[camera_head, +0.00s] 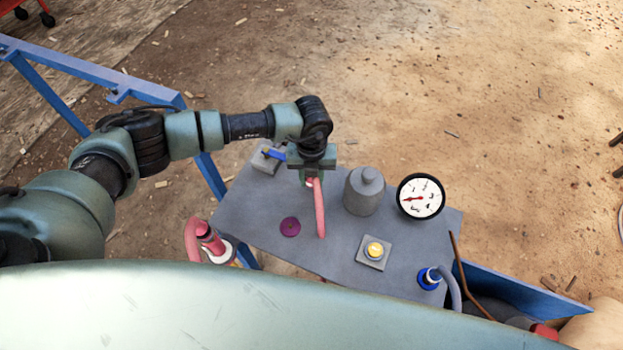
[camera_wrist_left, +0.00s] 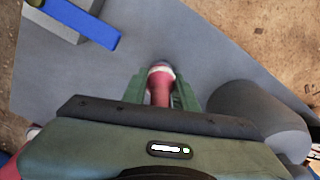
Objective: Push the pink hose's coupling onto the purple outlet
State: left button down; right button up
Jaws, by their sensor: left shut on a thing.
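My left gripper (camera_head: 311,176) hangs over the far side of the grey panel, between a blue-handled valve and a grey cylinder. It is shut on the pink hose (camera_head: 319,212), which hangs from it towards the near side. In the left wrist view the gripper's green fingers (camera_wrist_left: 158,92) stand on both sides of the hose's coupling (camera_wrist_left: 160,72), which has a pale band at its tip. My right gripper is not in view.
The grey panel (camera_head: 262,217) also carries the blue-handled valve (camera_head: 272,154), the grey cylinder (camera_head: 365,192), a dial gauge (camera_head: 420,197), a yellow button (camera_head: 374,250) and a blue fitting (camera_head: 429,278). A red-pink fitting (camera_head: 210,240) stands at its left edge. Blue rails (camera_head: 90,76) run at left.

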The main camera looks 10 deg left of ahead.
pick_arm(q)
notch_tip(320, 180, up, 20)
jog(key=shift+b, duration=0.35)
jog(key=shift+r, duration=0.1)
dwell(0.4)
